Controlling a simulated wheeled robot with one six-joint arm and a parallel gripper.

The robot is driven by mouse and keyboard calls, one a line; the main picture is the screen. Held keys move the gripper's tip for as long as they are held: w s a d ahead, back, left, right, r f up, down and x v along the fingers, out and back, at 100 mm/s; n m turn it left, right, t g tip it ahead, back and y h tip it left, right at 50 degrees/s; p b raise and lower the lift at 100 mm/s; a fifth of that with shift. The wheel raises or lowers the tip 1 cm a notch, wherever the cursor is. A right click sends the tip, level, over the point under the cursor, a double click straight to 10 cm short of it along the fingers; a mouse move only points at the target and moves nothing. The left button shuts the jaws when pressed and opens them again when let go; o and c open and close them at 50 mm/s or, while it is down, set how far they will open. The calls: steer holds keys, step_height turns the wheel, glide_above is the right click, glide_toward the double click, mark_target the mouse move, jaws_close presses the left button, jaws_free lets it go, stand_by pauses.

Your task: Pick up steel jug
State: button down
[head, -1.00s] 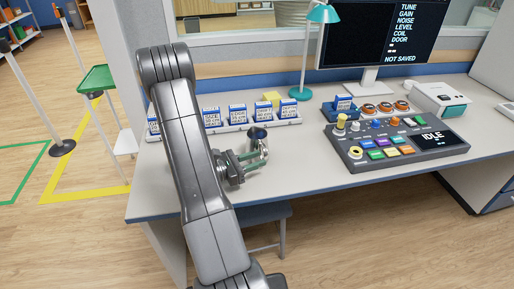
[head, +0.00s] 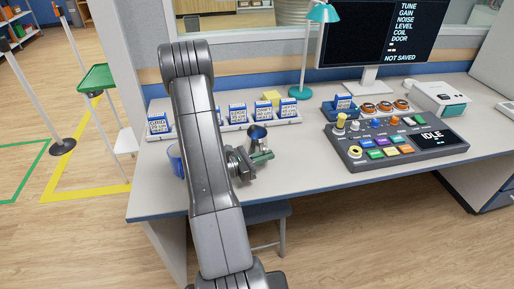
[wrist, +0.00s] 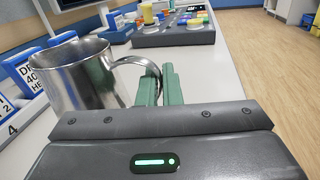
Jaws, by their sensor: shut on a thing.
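The steel jug (head: 257,131) is a shiny metal vessel at the front of the card rack on the desk, partly hidden by my gripper. In the wrist view the jug (wrist: 75,77) is at the left, its open rim up and its curved handle reaching right to the green fingers. My gripper (head: 262,157) is shut on the jug's handle, and the two green fingers (wrist: 160,88) are close together around it. The jug looks about upright. I cannot tell whether its base touches the desk.
A blue mug (head: 176,160) stands left of my arm. A white rack (head: 288,118) with blue-and-white cards lies behind the jug. The control panel (head: 395,146) is to the right, and a teal lamp (head: 305,75) stands behind. The desk front (head: 300,172) is clear.

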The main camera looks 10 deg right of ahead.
steer(key=shift+r, duration=0.15)
steer(key=shift+r, duration=4.9)
steer(key=shift+w, duration=0.1)
